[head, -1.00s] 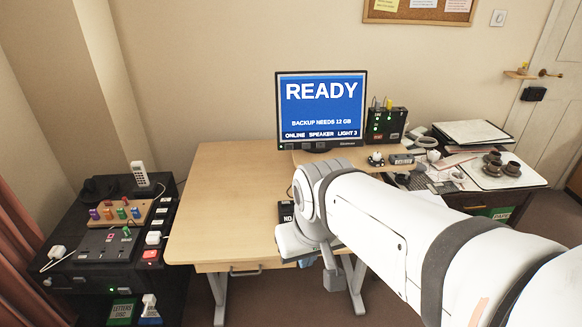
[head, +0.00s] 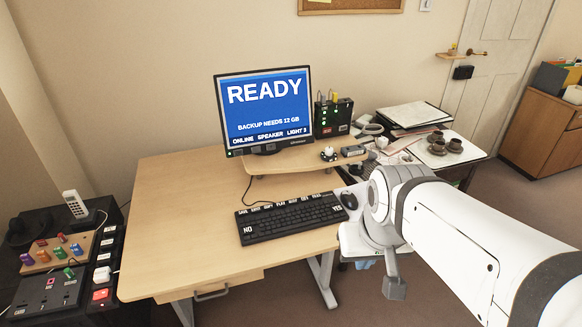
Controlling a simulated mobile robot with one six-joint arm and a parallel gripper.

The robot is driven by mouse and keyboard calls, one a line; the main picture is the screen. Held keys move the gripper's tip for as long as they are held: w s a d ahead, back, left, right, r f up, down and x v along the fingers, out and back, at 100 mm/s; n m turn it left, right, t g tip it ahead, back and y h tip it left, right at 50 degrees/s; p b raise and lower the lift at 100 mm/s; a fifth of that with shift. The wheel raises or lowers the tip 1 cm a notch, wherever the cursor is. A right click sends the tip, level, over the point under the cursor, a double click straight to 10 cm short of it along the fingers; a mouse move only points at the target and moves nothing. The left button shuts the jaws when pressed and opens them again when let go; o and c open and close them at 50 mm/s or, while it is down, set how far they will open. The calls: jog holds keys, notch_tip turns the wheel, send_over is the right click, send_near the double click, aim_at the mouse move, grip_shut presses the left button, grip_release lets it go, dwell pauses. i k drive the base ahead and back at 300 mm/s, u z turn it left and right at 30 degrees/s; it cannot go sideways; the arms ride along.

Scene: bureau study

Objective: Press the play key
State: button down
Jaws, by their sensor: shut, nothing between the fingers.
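A black keyboard (head: 292,218) lies on the wooden desk in front of the monitor. Its back row carries small white labels, and one near the middle seems to read PLAY (head: 281,205), though the print is tiny. Larger keys marked NO (head: 248,229) and YES (head: 337,208) sit at its left and right. The monitor (head: 263,107) shows READY, a backup line, and ONLINE, SPEAKER, LIGHT 3. My gripper (head: 395,288) points down, shut and empty, right of the keyboard and apart from it, beyond the desk's right edge in the picture.
A black mouse (head: 349,200) sits right of the keyboard, close to my arm. A raised wooden shelf (head: 290,163) stands behind the keyboard. A black box with green lights (head: 333,118) stands beside the monitor. The desk's left half (head: 185,215) is bare. A dark side unit with controls stands at left.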

aim_at(281, 205)
jog(key=i, duration=1)
jog(key=z, duration=0.05)
